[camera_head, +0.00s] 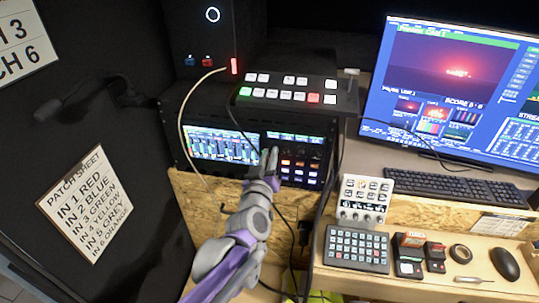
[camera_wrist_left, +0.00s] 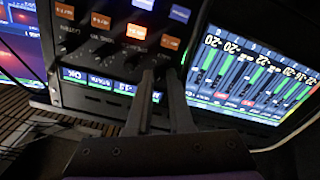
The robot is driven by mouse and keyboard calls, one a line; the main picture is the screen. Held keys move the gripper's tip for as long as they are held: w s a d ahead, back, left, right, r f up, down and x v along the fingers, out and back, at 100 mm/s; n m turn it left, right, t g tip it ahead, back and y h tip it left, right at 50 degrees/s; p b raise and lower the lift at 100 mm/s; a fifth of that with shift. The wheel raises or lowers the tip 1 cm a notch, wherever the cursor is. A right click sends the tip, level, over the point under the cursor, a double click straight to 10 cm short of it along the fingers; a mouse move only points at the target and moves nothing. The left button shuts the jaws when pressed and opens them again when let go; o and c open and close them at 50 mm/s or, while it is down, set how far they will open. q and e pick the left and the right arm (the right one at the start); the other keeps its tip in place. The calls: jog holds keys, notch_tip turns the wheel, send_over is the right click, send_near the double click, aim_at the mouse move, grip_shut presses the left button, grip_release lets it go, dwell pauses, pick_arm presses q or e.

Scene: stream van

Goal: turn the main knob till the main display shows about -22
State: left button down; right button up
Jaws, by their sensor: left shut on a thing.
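The audio unit sits in the rack, with a wide meter screen (camera_head: 221,146) on its left and a narrow display strip (camera_head: 295,138) above knobs and lit buttons. My left gripper (camera_head: 268,160) reaches the panel between them. In the left wrist view, which is upside down, its fingertips (camera_wrist_left: 161,78) are shut on a small dark knob, mostly hidden between them. The narrow strip (camera_wrist_left: 88,81) is partly covered by a finger, and its figures are too small to read surely. The meter screen (camera_wrist_left: 250,80) shows green bars and inverted figures. My right gripper is out of view.
A switcher panel (camera_head: 287,89) stands on top of the rack, with a loose cable (camera_head: 184,115) at the left. Lit orange and blue buttons (camera_head: 299,171) lie close right of the gripper. The desk at the right holds a button pad (camera_head: 357,249), keyboard (camera_head: 455,187) and monitor (camera_head: 455,85).

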pick_arm(q)
jog(key=shift+n+p, duration=0.7)
jog(key=shift+n, duration=3.5)
jog(key=c, duration=1.1)
grip_release()
jog(key=s, duration=0.3)
jog(key=s+a, duration=0.1)
jog(key=s, duration=0.3)
jog(key=s+a, duration=0.1)
jog(key=s, duration=0.2)
jog(key=shift+s, duration=0.35)
